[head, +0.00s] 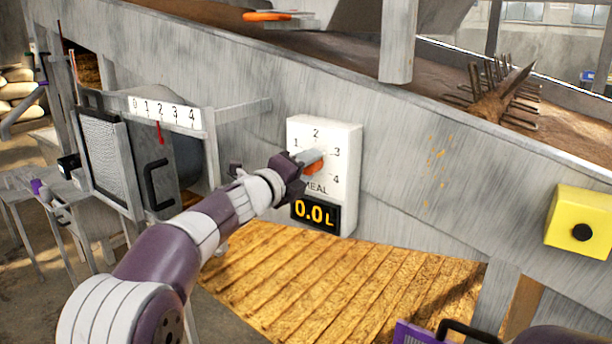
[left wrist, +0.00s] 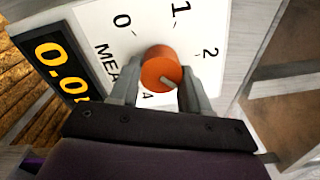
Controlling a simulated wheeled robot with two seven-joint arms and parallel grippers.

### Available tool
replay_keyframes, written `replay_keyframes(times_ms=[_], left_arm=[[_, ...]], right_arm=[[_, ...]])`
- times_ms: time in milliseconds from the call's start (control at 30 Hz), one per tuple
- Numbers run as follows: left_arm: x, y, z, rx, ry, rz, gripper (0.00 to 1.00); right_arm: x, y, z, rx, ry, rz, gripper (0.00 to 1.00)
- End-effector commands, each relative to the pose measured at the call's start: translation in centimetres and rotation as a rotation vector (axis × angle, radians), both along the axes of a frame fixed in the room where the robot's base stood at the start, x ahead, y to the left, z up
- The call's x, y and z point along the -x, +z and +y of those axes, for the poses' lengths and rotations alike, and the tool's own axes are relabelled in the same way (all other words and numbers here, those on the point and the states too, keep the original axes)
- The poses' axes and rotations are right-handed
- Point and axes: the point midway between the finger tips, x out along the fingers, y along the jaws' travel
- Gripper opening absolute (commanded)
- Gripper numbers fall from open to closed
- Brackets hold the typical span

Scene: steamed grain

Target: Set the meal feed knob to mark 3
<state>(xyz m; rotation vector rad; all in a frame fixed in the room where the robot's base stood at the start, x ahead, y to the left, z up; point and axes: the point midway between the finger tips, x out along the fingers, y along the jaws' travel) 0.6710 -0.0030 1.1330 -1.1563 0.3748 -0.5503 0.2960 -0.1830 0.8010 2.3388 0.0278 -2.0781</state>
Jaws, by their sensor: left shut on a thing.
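The meal feed knob (head: 314,168) is orange and sits on a white panel (head: 347,135) marked MEAL, with numbers around it. My left gripper (head: 308,158) reaches in from the left and is shut on the knob, hiding part of it. In the left wrist view, the knob (left wrist: 162,67) sits between the fingers of my left gripper (left wrist: 160,92). A grey pointer line shows on its face, toward the right side; its exact mark is hard to tell. Marks 0, 1, 2 and 4 show there; 3 is hidden. The display (head: 316,213) reads 0.0 L. My right gripper is out of view.
A scale (head: 164,112) from 0 to 4 with a red pointer stands left of the panel. A yellow box (head: 580,215) with a black button is at the right. A purple item (head: 412,334) is at the bottom edge. Ridged golden material (head: 330,285) lies below the panel.

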Motion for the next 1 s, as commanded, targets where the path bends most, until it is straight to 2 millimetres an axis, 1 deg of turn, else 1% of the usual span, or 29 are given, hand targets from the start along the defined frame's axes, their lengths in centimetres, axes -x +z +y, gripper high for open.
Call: replay_keyframes(times_ms=[33, 400, 967, 1000], left_arm=[[0.0, -0.5, 0.0, -0.026, -0.001, -0.015, 0.16], [-0.1, -0.5, 0.0, -0.155, -0.001, -0.105, 0.16], [-0.1, -0.5, 0.0, -0.178, -0.002, -0.121, 0.16], [-0.1, -0.5, 0.0, -0.178, -0.002, -0.121, 0.53]], right_arm=[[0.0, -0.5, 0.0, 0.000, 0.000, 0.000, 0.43], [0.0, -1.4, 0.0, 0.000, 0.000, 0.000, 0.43], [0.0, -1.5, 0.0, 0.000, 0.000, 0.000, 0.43], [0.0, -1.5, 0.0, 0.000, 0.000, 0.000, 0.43]])
